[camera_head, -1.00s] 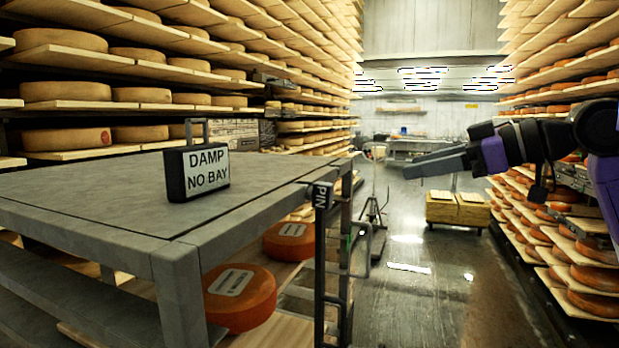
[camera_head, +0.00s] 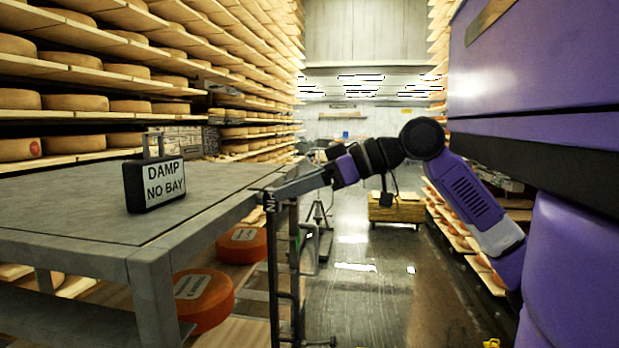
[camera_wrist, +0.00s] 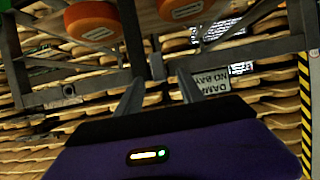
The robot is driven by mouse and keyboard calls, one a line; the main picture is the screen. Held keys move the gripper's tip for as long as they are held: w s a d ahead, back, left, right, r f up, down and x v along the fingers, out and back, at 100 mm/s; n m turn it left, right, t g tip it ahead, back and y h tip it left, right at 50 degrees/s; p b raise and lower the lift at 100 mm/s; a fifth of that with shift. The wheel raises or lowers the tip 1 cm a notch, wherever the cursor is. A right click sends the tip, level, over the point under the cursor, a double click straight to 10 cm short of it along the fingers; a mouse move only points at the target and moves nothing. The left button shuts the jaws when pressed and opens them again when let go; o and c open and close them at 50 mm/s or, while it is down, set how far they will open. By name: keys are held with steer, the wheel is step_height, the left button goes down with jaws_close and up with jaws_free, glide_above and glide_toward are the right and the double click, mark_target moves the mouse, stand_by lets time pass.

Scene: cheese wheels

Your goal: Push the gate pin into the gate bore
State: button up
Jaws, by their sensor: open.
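A black "DAMP NO BAY" tag (camera_head: 155,184) stands on the table (camera_head: 80,225). Orange cheese wheels (camera_head: 203,298) lie on the shelf below.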

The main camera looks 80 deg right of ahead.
steer(key=shift+x, duration=0.8)
steer(key=shift+c, duration=0.4)
jaws_close()
steer(key=shift+w, duration=0.1)
steer(key=shift+o, duration=0.4)
jaws_free()
steer(key=b+v, duration=0.1)
steer(key=v, duration=0.6)
steer(key=shift+s+b, duration=0.3)
steer(key=shift+s, duration=0.05)
